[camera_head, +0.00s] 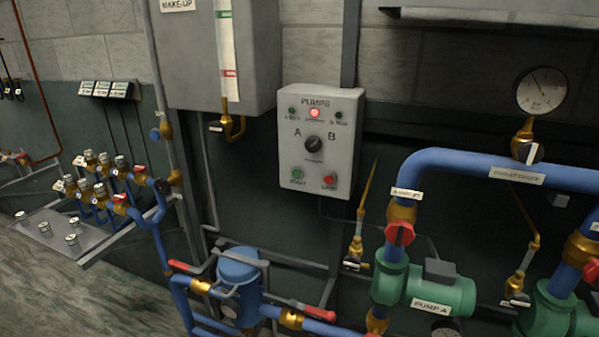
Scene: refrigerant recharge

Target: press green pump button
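The pump control box (319,115) is a light grey panel labelled PUMPS, fixed to the wall near the middle of the head view. Its green button (297,174) is at the lower left of the panel face. A red button (329,180) is at the lower right. A black selector knob (313,144) sits between the letters A and B. A red lamp (314,113) glows at the top, between two small dark green lamps. Nothing covers the panel. Neither of my grippers is in the head view.
Blue pipes with red-handled valves and the green pump A (425,289) stand below and right of the panel. A blue canister (239,287) is below left. A grey make-up tank (185,60) hangs upper left. A pressure gauge (541,91) is upper right. The space before the panel looks clear.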

